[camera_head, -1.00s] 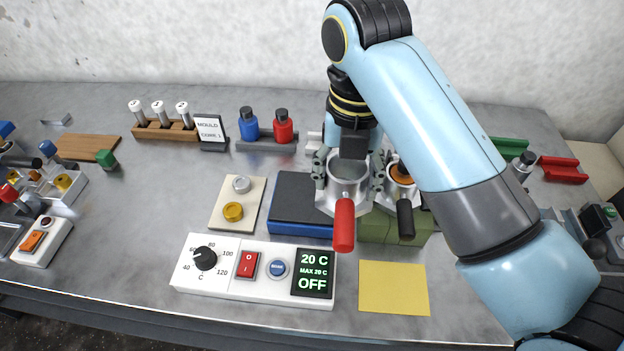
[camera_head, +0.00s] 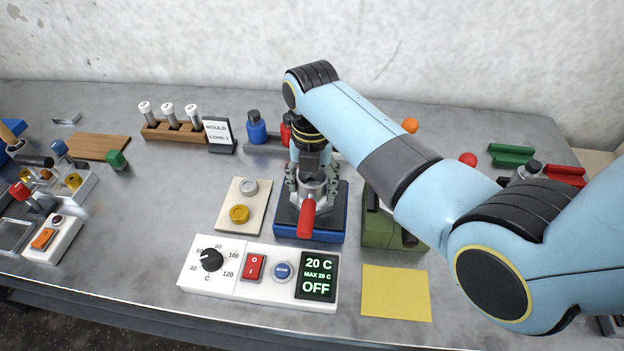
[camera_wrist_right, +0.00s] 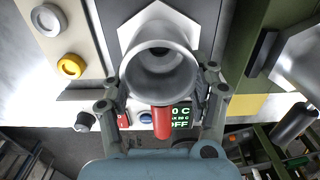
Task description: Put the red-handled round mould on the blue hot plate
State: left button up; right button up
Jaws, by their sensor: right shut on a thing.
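The round mould (camera_head: 314,187) is a grey metal cup with a red handle (camera_head: 306,218) pointing toward the front. My right gripper (camera_head: 311,178) is shut on it, with a finger on each side. The mould is over the blue hot plate (camera_head: 331,228), which has a dark top. I cannot tell whether the mould touches the top. In the right wrist view the mould (camera_wrist_right: 160,68) fills the middle between the fingers, its red handle (camera_wrist_right: 162,122) toward the bottom. My left gripper is not in view.
A control box (camera_head: 214,277) with knob, red switch and a display reading 20 C and OFF stands in front. A green stand (camera_head: 380,228) is close right of the hot plate, partly hidden by my arm. A cream board (camera_head: 232,218) with two discs stands left.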

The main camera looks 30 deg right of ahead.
jog(key=o, duration=1.7)
jog(key=shift+f, duration=0.1)
notch_tip(320, 180, up, 12)
jog(key=b, duration=0.1)
jog(key=shift+s, duration=0.1)
